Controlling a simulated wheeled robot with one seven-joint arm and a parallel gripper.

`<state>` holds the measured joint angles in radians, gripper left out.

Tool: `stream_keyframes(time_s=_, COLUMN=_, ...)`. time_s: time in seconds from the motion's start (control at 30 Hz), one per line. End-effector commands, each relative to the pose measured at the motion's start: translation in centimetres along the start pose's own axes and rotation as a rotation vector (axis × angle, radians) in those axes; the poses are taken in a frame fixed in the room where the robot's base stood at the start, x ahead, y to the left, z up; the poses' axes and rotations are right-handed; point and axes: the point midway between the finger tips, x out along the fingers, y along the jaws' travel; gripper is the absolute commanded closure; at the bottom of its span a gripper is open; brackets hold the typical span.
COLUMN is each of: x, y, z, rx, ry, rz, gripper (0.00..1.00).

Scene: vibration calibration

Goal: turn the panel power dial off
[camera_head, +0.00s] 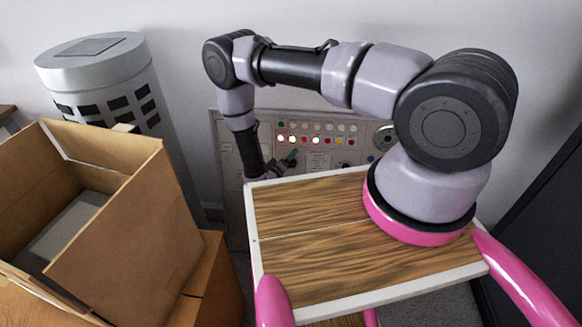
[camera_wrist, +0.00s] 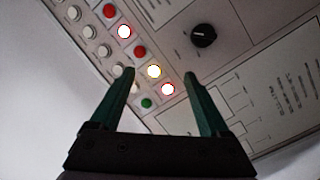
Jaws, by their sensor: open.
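The control panel (camera_head: 228,150) stands against the wall behind my wooden-topped base in the head view. It also fills much of the wrist view (camera_wrist: 262,50). A black round dial (camera_wrist: 203,36) with a light pointer mark sits on the panel, above and right of my fingers in the wrist view. I cannot read its setting. My gripper (camera_wrist: 160,76) is open and empty, its two green fingers apart and facing the panel. It also shows small in the head view (camera_head: 290,157), in front of the panel's lower part. The dial is not clear in the head view.
Rows of lit and unlit buttons (camera_wrist: 124,31) lie left of the dial in the wrist view. Open cardboard boxes (camera_head: 120,230) stand at the left, with a grey cylinder (camera_head: 105,80) behind them. A dark cabinet (camera_head: 540,235) is at the right.

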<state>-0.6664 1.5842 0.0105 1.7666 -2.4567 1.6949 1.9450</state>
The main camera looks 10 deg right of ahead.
Motion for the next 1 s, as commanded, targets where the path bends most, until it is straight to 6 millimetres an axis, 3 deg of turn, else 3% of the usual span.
stream_keyframes(time_s=0.03, x=-0.6, y=-1.7, z=1.9, rx=-0.002, ry=0.029, rz=-0.037, gripper=0.2)
stream_keyframes(time_s=0.13, x=-1.4, y=-3.9, z=4.2, rx=0.013, ry=0.072, rz=-0.096, gripper=0.2)
stream_keyframes(time_s=0.37, x=-1.5, y=-5.5, z=5.8, rx=0.031, ry=0.101, rz=-0.143, gripper=0.2)
stream_keyframes(time_s=0.8, x=6.0, y=-6.4, z=5.0, rx=0.03, ry=0.099, rz=-0.14, gripper=0.2)
stream_keyframes(time_s=1.0, x=8.1, y=-6.8, z=4.8, rx=0.028, ry=0.099, rz=-0.142, gripper=0.2)
